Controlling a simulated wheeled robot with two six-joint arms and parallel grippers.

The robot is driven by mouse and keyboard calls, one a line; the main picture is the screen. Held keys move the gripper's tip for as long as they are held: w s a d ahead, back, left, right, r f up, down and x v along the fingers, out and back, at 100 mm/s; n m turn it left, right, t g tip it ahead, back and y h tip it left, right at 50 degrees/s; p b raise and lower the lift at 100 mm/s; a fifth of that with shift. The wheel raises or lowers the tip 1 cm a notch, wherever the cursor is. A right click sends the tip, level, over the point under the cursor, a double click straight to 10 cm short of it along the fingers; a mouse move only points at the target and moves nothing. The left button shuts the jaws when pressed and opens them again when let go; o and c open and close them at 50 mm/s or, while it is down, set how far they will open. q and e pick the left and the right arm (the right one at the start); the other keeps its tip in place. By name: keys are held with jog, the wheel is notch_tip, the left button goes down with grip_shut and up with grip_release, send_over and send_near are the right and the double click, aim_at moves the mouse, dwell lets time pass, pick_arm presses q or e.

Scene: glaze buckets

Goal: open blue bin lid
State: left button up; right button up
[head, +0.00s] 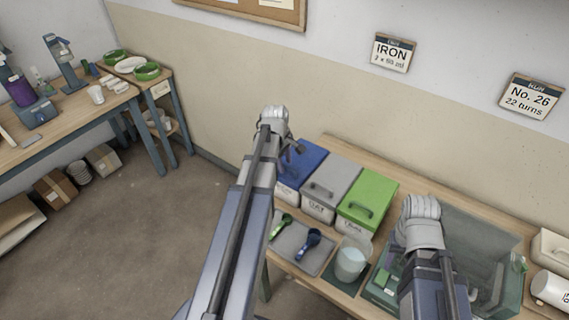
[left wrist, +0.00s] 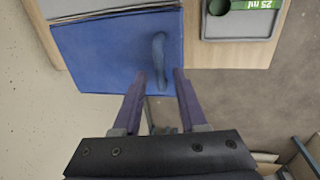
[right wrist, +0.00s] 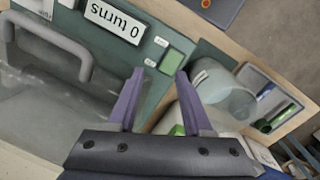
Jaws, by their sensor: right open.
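The blue bin (head: 292,185) stands leftmost in a row of three bins on the bench, and its blue lid (head: 312,158) looks closed. In the left wrist view the lid (left wrist: 95,55) fills the upper left, with a blue bar handle (left wrist: 159,55) standing on it. My left gripper (left wrist: 160,72) is open, one fingertip on each side of the handle line, with gaps visible; I cannot tell whether they touch it. In the head view my left arm partly hides the bin. My right gripper (right wrist: 160,72) is open and empty above a green-edged case.
A grey-lidded bin (head: 331,184) and a green-lidded bin (head: 368,197) stand close beside the blue one. In front are a grey tray (head: 290,241) with green and blue scoops and a whitish bucket (head: 350,262). A transparent case (head: 480,250) lies right.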

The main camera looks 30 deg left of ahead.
pick_arm(q)
grip_shut()
dwell(1.2)
